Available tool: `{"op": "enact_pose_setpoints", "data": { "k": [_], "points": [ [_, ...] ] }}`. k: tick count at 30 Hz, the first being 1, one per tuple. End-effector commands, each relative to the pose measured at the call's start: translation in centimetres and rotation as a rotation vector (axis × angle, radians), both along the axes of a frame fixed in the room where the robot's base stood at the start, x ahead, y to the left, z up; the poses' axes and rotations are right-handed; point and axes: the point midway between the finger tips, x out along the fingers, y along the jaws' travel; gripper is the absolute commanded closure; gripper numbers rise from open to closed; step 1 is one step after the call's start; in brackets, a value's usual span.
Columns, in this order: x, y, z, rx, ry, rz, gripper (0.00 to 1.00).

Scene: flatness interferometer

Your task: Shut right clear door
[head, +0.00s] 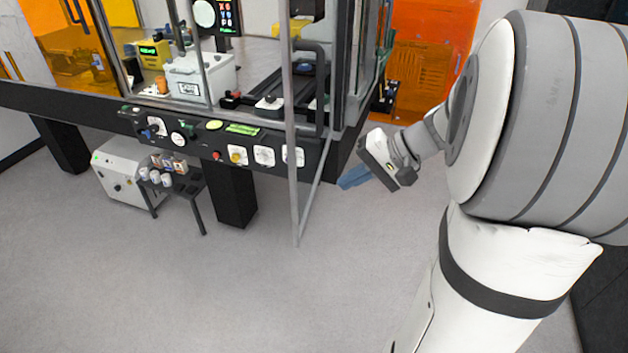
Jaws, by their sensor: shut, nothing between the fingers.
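The right clear door (294,170) stands swung open, out from the front of the machine (120,115) toward me. Its thin grey frame shows edge-on, with the bottom rail running back to the machine's right corner. A black bar handle (324,90) shows through or on the door. My gripper (352,179) is to the right of the door, near the machine's front right corner, with its blue fingers shut and empty, pointing left. It appears apart from the door, though the exact depth gap cannot be told. The top of the door is cut off by the picture.
A front panel with knobs and buttons (240,130) runs below the opening. A white box (200,78) stands inside. Under the machine are a white unit (125,172) and a small dark stand (185,190). Orange panels (430,60) stand behind. The floor (250,290) in front is clear.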

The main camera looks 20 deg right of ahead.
Motion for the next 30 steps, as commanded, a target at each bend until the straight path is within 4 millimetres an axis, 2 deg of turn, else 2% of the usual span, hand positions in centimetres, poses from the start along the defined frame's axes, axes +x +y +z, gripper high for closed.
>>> {"op": "enact_pose_setpoints", "data": {
  "k": [7,15,27,28,30],
  "points": [
    [1.7,3.6,-3.6,0.002,0.005,0.002,1.00],
    [3.3,6.4,-3.4,-0.001,0.001,-0.001,1.00],
    [3.6,6.8,-3.6,-0.002,0.001,-0.004,1.00],
    [3.6,5.6,-3.6,-0.001,0.002,-0.015,1.00],
    [3.6,6.4,-3.6,-0.002,0.001,-0.008,1.00]
  ]
}}
